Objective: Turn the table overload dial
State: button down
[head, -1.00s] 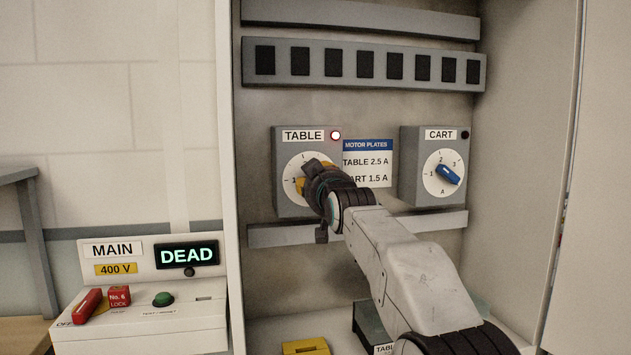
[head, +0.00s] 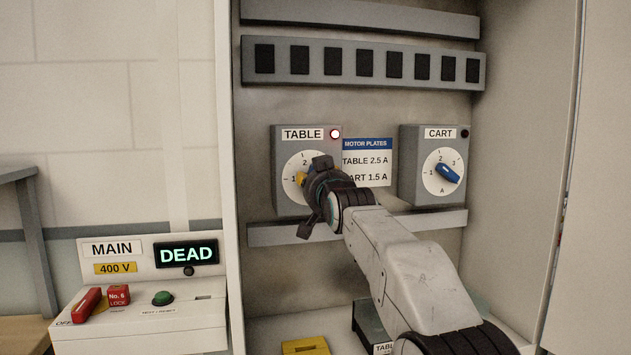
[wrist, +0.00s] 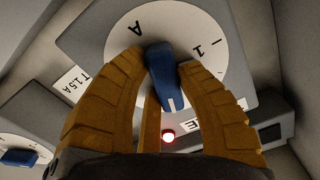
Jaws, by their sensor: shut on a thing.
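The TABLE overload dial (head: 288,166) is a white disc on a grey box, left of centre in the head view. The knob's white mark points away from the letter A, towards the lamp side. The number it points at is hidden by the fingers. In the head view my gripper (head: 303,179) covers the right part of the dial. The red lamp (head: 335,134) beside the TABLE label is lit.
The CART dial (head: 433,185) with its blue knob is to the right, its lamp dark. A MOTOR PLATES card (head: 366,162) between them reads TABLE 2.5 A and CART 1.5 A. The MAIN box (head: 140,330) at lower left shows DEAD. A grey rail (head: 275,236) runs below the dials.

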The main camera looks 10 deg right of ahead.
jog(key=shift+a+f, duration=0.1)
jog(key=c, duration=1.1)
grip_release()
jog(key=shift+w+a, duration=0.1)
jog(key=shift+o, duration=1.3)
jog(key=s, duration=1.2)
